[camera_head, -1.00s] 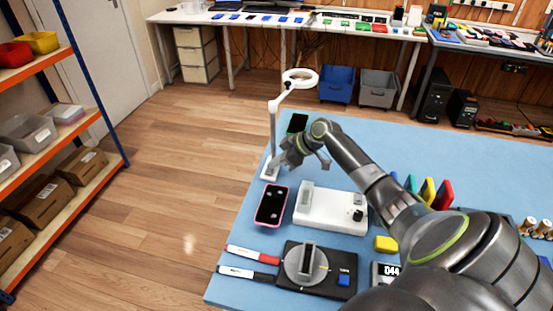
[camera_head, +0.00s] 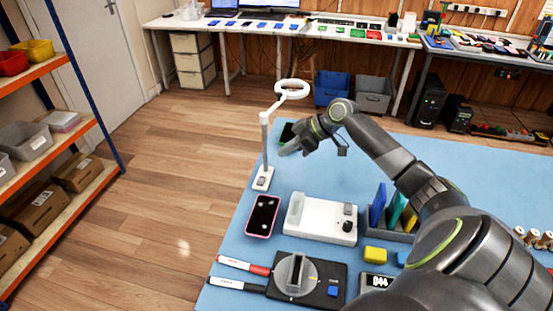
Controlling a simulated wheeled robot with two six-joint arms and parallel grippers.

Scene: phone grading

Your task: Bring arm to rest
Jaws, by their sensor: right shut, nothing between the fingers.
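My right arm reaches in from the lower right over the blue table mat (camera_head: 225,270). A phone in a pink case (camera_head: 263,216) lies flat on the mat, left of a white device (camera_head: 322,219). My left gripper is out of view.
A ring lamp (camera_head: 292,88) stands left of my gripper. A black dial unit (camera_head: 330,265), a red marker (camera_head: 245,265), a white marker (camera_head: 237,284), a yellow block (camera_head: 375,255) and a coloured rack (camera_head: 391,212) occupy the near mat. The mat's right far part is clear.

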